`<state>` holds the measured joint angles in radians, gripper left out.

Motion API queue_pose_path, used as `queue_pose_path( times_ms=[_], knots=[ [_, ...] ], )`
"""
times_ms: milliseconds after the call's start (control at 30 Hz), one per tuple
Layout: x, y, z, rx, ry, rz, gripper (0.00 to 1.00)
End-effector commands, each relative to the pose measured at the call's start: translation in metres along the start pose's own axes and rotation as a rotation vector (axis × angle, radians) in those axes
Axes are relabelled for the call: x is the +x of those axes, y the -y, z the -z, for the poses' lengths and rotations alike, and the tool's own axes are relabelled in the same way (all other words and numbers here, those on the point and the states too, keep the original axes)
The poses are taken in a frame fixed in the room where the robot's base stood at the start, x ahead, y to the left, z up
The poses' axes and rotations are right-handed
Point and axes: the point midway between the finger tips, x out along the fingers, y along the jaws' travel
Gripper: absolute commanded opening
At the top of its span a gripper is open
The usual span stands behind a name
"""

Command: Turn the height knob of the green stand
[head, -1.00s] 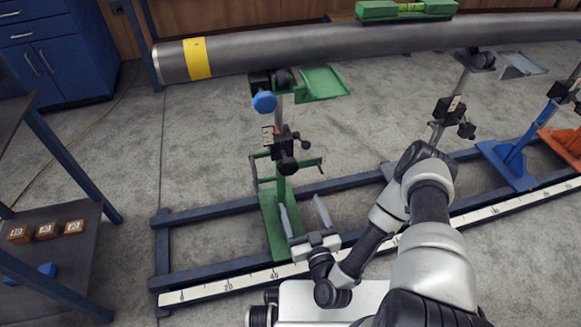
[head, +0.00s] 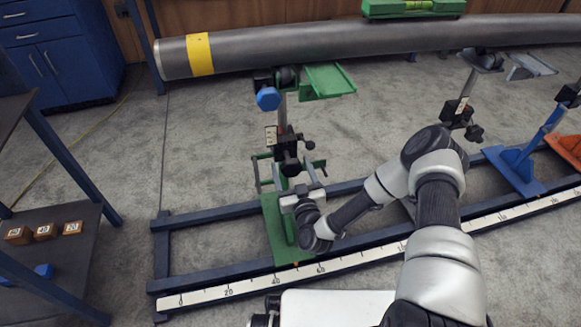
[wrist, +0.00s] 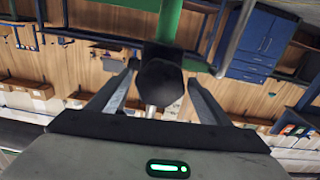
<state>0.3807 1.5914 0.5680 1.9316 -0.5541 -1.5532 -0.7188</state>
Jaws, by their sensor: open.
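The green stand (head: 277,222) stands on the blue rail frame below the left end of the pipe. A dark knob (head: 291,166) sits on its post, and a smaller dark knob (head: 309,145) is to the right of it. A blue knob (head: 268,98) is near the stand's top. My gripper (head: 297,180) is open just below the larger dark knob. In the wrist view the dark knob (wrist: 159,84) lies between the two spread fingers, and I see a gap on each side. Whether the fingertips reach fully past it is unclear.
The grey pipe (head: 340,42) with a yellow band crosses above the stand. A green side bracket (head: 328,80) juts right from the stand's top. A white scale (head: 350,263) runs along the front rail. A blue stand (head: 518,165) is farther right, and a dark shelf (head: 60,240) is at left.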

Motion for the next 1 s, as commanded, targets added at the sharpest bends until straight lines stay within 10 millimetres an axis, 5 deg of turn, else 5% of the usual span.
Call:
queue_pose_path(
  times_ms=[433,700,1000],
  knots=[
    [0.0133,-0.0001,0.0005,0.000,0.000,0.000,0.72],
    [0.0130,-0.0001,0.0002,0.000,0.000,0.000,0.31],
    [0.0128,0.0010,0.0005,-0.042,0.000,0.003,0.31]
  ],
)
